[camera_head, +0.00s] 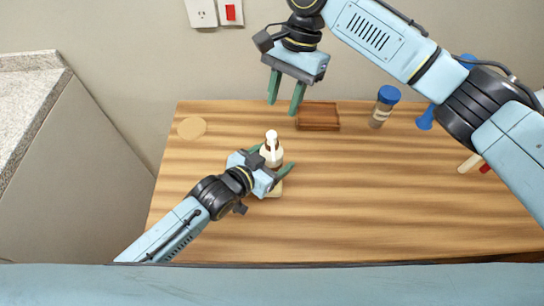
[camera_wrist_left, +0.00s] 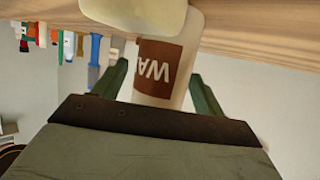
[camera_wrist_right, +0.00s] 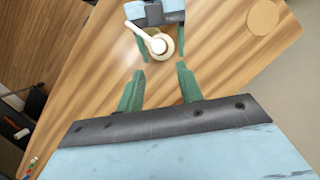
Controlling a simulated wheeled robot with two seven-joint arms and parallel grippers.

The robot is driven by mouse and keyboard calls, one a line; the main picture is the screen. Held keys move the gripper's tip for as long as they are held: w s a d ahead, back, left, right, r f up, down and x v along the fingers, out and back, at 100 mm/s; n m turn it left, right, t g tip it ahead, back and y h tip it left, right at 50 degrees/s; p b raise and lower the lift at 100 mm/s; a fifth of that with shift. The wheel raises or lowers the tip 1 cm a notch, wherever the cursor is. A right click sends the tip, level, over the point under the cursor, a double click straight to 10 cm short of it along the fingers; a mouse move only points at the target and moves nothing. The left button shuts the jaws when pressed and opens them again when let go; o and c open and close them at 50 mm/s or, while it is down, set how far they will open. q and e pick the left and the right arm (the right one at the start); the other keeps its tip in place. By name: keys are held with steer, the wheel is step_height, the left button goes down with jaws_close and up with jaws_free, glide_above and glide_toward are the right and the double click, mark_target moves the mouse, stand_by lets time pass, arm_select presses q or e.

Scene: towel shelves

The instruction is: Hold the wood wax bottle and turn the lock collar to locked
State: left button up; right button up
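The wood wax bottle (camera_head: 271,155) stands upright on the wooden table, cream with a white nozzle on top. In the left wrist view its brown label (camera_wrist_left: 160,68) shows letters reading "WA". My left gripper (camera_head: 272,160) is low at the bottle, with one finger on each side and gaps showing between the fingers and the bottle. My right gripper (camera_head: 286,94) is open and empty, above and behind the bottle. The right wrist view shows the bottle's white nozzle (camera_wrist_right: 148,38) from above, beyond the right fingertips. The lock collar's setting is too small to tell.
A cream block (camera_head: 275,190) lies just in front of the bottle, partly under my left gripper. A brown tray (camera_head: 318,117), a blue-lidded jar (camera_head: 384,106) and a blue object (camera_head: 426,119) stand along the back. A round tan disc (camera_head: 191,128) lies back left. The table's front right is clear.

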arm_select(q)
steer(key=c, duration=1)
arm_select(e)
steer(key=shift+o, duration=0.2)
steer(key=s+a+n+y, duration=0.1)
steer(key=n+y, duration=0.3)
steer(key=s+a+f+n+y, duration=0.1)
steer(key=n+y, duration=0.3)
steer(key=s+a+f+n+g+y, duration=0.1)
steer(key=n+y, duration=0.3)
steer(key=shift+a+f, duration=0.1)
steer(key=shift+a, duration=0.3)
steer(key=d+f+n+t+y, duration=0.3)
steer(key=d+n+t+y, duration=0.1)
steer(key=d+t, duration=0.15)
steer(key=n+t+h, duration=0.1)
steer(key=n+t, duration=0.3)
steer(key=n, duration=0.1)
glide_toward(282, 153)
step_height(282, 153, up, 4)
steer(key=d, duration=0.2)
steer(key=shift+n, duration=0.4)
steer(key=x, duration=1.2)
steer(key=shift+s+a+f, duration=0.1)
steer(key=shift+s+f, duration=0.2)
steer(key=shift+s, duration=0.05)
steer(key=shift+c, duration=0.2)
